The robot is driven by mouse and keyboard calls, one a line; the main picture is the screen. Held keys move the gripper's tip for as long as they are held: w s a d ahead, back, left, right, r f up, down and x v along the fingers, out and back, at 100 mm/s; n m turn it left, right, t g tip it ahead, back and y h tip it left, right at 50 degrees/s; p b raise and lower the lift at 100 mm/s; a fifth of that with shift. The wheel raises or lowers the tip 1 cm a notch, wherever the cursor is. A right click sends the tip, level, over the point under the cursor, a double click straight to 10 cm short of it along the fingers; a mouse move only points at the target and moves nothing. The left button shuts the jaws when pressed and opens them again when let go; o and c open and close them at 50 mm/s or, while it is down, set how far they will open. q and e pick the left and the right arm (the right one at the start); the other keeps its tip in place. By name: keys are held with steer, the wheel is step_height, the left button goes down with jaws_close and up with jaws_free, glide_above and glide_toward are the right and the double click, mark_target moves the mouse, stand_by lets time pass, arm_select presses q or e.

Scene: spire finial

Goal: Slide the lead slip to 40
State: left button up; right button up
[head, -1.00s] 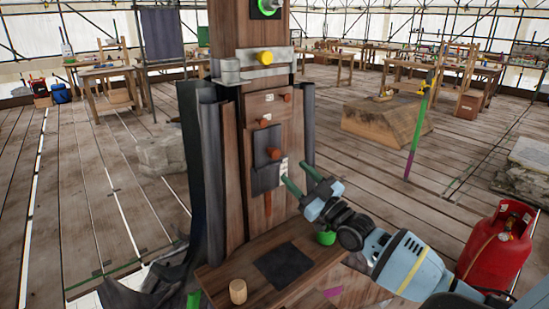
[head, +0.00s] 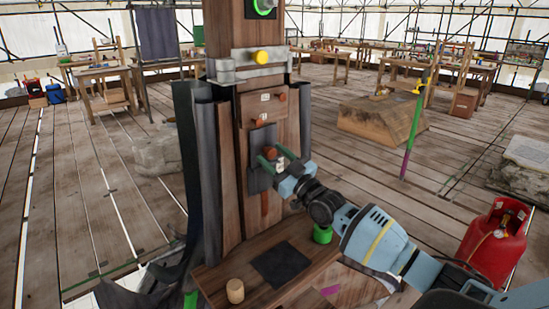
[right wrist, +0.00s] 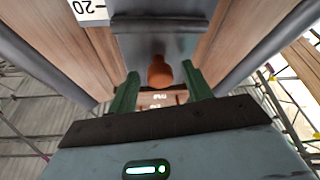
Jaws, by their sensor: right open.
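The lead slip (head: 259,178) is a dark grey plate on the front of the wooden post (head: 232,150). It carries a reddish-brown knob (head: 271,153), which also shows in the right wrist view (right wrist: 159,73). A white scale label reading 20 (right wrist: 90,9) is beside the slip in that view. My right gripper (head: 275,158) is open at the knob. In the right wrist view its green fingers stand on either side of the knob, with gaps visible. Part of the slip's right side is hidden behind the gripper in the head view. My left gripper is not in view.
A wooden ledge (head: 215,275) below carries a dark square (head: 280,263), a wooden cylinder (head: 235,291) and a green cup-like thing (head: 322,234). Grey sheets (head: 210,160) flank the post. A red gas bottle (head: 495,240) stands at the right.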

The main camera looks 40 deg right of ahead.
steer(key=shift+c, duration=0.3)
